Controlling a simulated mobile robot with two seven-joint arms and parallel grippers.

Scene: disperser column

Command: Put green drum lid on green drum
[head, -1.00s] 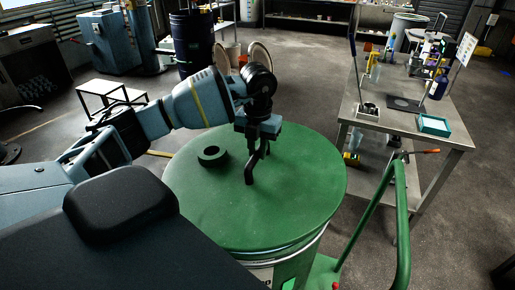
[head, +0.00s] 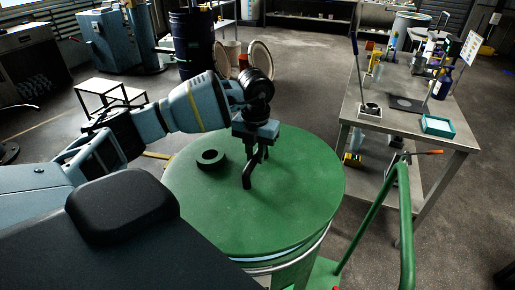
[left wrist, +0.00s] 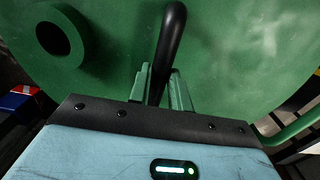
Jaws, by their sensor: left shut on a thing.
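The green drum lid (head: 300,190) is a wide round disc with a raised round opening and a black bent handle. It lies over the top of the green drum (head: 295,272), whose pale metal rim shows below the lid's front and right edge. I cannot tell whether the lid touches the rim all round. My left gripper (head: 250,160) is above the lid's middle, shut on the black handle. In the left wrist view the handle (left wrist: 170,40) stands between the fingers and the lid (left wrist: 245,50) fills the background. My right gripper is not in view.
A green tubular handrail (head: 405,220) stands right of the drum. A metal worktable (head: 430,150) with bottles and a teal tray (head: 437,125) is farther right. A small black-framed stand (head: 110,95) and a dark blue barrel (head: 190,45) are behind at left.

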